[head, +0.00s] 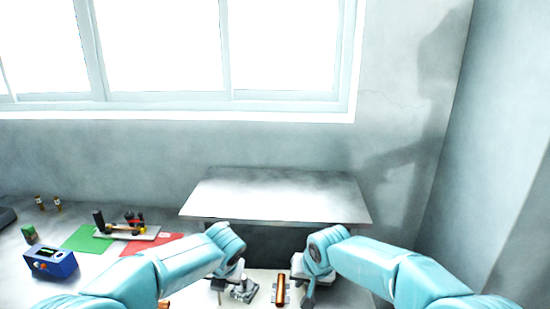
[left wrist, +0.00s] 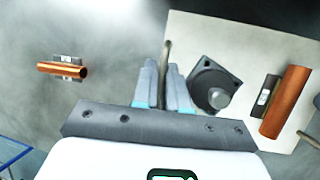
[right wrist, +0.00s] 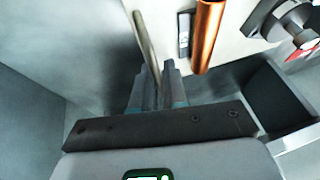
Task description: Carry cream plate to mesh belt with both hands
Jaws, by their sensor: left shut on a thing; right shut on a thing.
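The cream plate (head: 264,284) is between my two arms at the bottom of the head view, partly hidden by them. It carries a copper tube (head: 280,290) and a dark flanged part with a round metal boss (left wrist: 213,88). My left gripper (left wrist: 165,85) is shut on a thin rod handle at one edge of the plate (left wrist: 240,40). My right gripper (right wrist: 158,80) is shut on a similar rod handle at another edge (right wrist: 145,40). I cannot make out a mesh belt for certain; a raised grey surface (head: 275,195) stands beyond the plate.
A dark space lies under the raised surface. At left are a blue box (head: 50,264), a green mat (head: 88,238), a red mat (head: 150,247) and a small tray of parts (head: 126,232). Another copper tube (left wrist: 60,69) shows in the left wrist view. A wall closes the right side.

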